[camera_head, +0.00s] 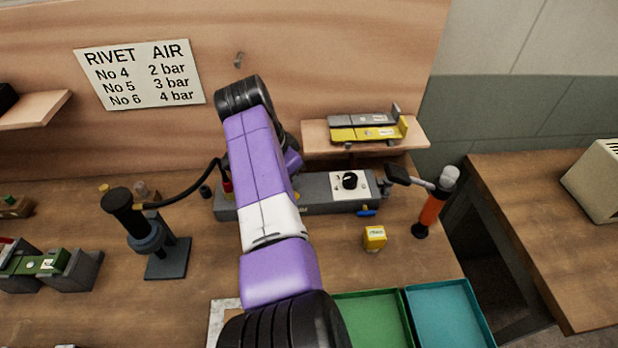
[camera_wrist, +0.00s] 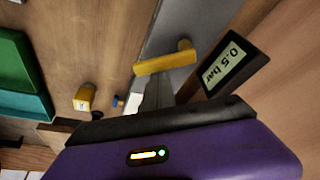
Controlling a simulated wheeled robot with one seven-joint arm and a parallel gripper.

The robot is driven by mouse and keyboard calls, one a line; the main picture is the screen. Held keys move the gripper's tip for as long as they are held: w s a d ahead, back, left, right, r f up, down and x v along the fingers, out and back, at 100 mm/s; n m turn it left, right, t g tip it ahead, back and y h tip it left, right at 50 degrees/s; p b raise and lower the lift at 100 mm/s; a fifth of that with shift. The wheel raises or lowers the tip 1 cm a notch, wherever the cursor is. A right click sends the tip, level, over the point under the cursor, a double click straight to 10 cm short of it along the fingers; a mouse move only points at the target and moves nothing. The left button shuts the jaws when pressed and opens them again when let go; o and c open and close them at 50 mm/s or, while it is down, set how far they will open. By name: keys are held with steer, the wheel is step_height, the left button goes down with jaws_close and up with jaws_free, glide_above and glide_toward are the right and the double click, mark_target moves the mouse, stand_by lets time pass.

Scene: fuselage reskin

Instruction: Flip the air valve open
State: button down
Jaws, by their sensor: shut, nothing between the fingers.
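The air valve's yellow lever (camera_wrist: 165,63) shows in the wrist view, with its round pivot at the right end and its bar reaching left across the grey manifold (camera_wrist: 165,28). My gripper (camera_wrist: 157,88) is shut and empty, its narrow grey fingers pointing at the lever. The fingertips are very close to the bar; I cannot tell if they touch. In the head view the manifold (camera_head: 318,208) lies at the back of the bench, and my arm hides the fingers and most of the valve area.
A dial panel (camera_head: 350,184) sits on the manifold's right part. A yellow block (camera_head: 375,238), an orange-handled tool (camera_head: 432,208) and green (camera_head: 375,320) and teal (camera_head: 450,312) trays lie to the right. A black-topped stand (camera_head: 160,243) with a hose is left. A shelf (camera_head: 415,137) hangs above.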

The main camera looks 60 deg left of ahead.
steer(key=shift+s+d+r+m, duration=0.1)
steer(key=shift+s+m, duration=0.15)
steer(key=shift+m, duration=0.25)
steer(key=shift+s+d+p, duration=0.2)
steer(key=shift+s+p, duration=0.1)
steer(key=shift+p, duration=0.05)
steer(key=shift+d+p, duration=0.3)
steer(key=shift+p, duration=0.45)
steer(key=shift+d+p, duration=0.3)
steer(key=shift+p, duration=0.25)
steer(key=shift+s+d, duration=0.1)
steer(key=shift+d, duration=0.05)
